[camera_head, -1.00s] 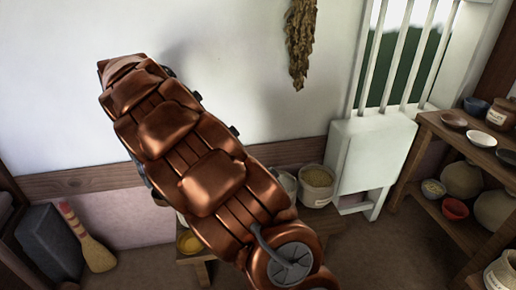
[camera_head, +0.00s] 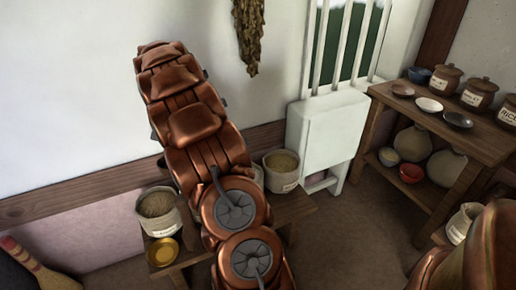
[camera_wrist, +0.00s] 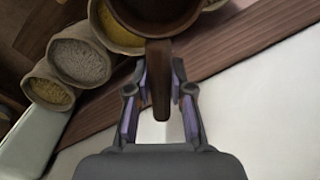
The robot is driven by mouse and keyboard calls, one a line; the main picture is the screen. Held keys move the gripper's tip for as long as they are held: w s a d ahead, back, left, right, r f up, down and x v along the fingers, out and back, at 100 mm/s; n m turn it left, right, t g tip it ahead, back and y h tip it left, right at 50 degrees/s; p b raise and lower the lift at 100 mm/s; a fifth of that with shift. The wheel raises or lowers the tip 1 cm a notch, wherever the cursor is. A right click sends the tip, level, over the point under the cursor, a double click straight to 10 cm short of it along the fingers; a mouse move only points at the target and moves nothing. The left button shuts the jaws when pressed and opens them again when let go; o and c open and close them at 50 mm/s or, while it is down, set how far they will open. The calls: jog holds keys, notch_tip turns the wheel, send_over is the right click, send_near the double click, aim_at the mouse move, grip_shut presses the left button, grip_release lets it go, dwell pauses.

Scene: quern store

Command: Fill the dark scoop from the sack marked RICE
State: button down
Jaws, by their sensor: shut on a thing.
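My gripper (camera_wrist: 160,70) is shut on the upright brown handle of the dark scoop (camera_wrist: 155,22) in the wrist view. The scoop's bowl is cut off by the top edge, and I cannot tell what is in it. Beside and beyond it are a sack of yellow grain (camera_wrist: 106,37), partly covered by the scoop, a sack of pale grey grain (camera_wrist: 80,62) and a smaller-looking sack of yellowish grain (camera_wrist: 47,93). In the head view, open sacks stand at the left (camera_head: 170,222) and right (camera_head: 282,182) of a low bench. Their labels are unreadable. My arm hides the bench's middle.
A brass-coloured dish (camera_head: 163,252) sits at the bench's (camera_head: 298,208) left front. A white cabinet (camera_head: 325,135) stands right of the bench. Shelves (camera_head: 395,125) at the right hold bowls and lidded jars; one jar (camera_head: 508,113) seems marked RICE. A hand broom (camera_head: 40,268) is at lower left.

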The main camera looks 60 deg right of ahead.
jog(key=s+d+f+m, duration=0.2)
jog(key=s+d+m, duration=0.2)
jog(key=s+d, duration=0.2)
jog(key=s+d+f+m, duration=0.3)
jog(key=s+d+m, duration=0.1)
jog(key=s+d, duration=0.3)
jog(key=s+d+f+m+b, duration=0.1)
jog(key=s+d+f+m, duration=0.1)
jog(key=s+d, duration=0.4)
jog(key=d+m, duration=0.1)
jog(key=d, duration=0.1)
jog(key=shift+s+d+f+m, duration=0.15)
jog(key=shift+d+f+m, duration=0.1)
jog(key=shift+d+m, duration=0.15)
jog(key=shift+g+h+b, duration=0.4)
jog(key=shift+h+b, duration=0.1)
